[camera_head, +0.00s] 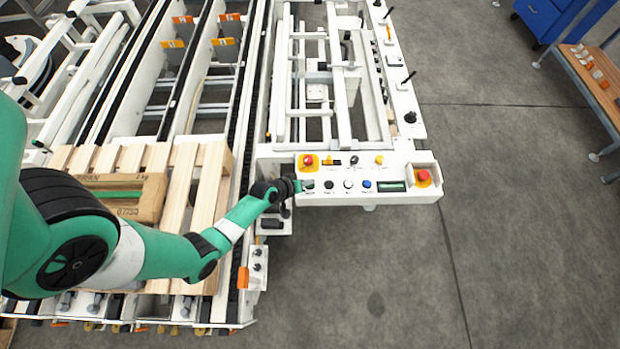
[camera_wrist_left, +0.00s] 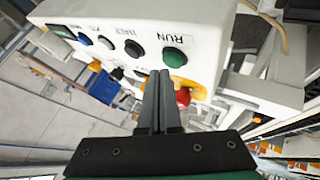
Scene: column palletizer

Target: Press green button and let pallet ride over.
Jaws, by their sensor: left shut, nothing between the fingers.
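The green button (camera_wrist_left: 174,57), labelled RUN, is on the white control panel (camera_head: 330,199), in the left wrist view just above and right of the fingertips. My left gripper (camera_wrist_left: 160,73) is shut and empty, its fingers pointing at the panel; I cannot tell if they touch it. In the head view my left gripper (camera_head: 298,186) is at the panel's left end and the green button is hard to make out there. The wooden pallet (camera_head: 212,170) lies on the conveyor at left, partly hidden by my arm, with a cardboard box (camera_head: 150,198) on it. My right gripper is not in view.
Black, white and blue buttons (camera_head: 367,184) sit right of the gripper. Red stop buttons (camera_head: 423,175) stand on yellow bases. Conveyor rails (camera_head: 245,100) run behind. The grey floor (camera_head: 530,200) to the right is clear up to a wooden bench (camera_head: 600,90).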

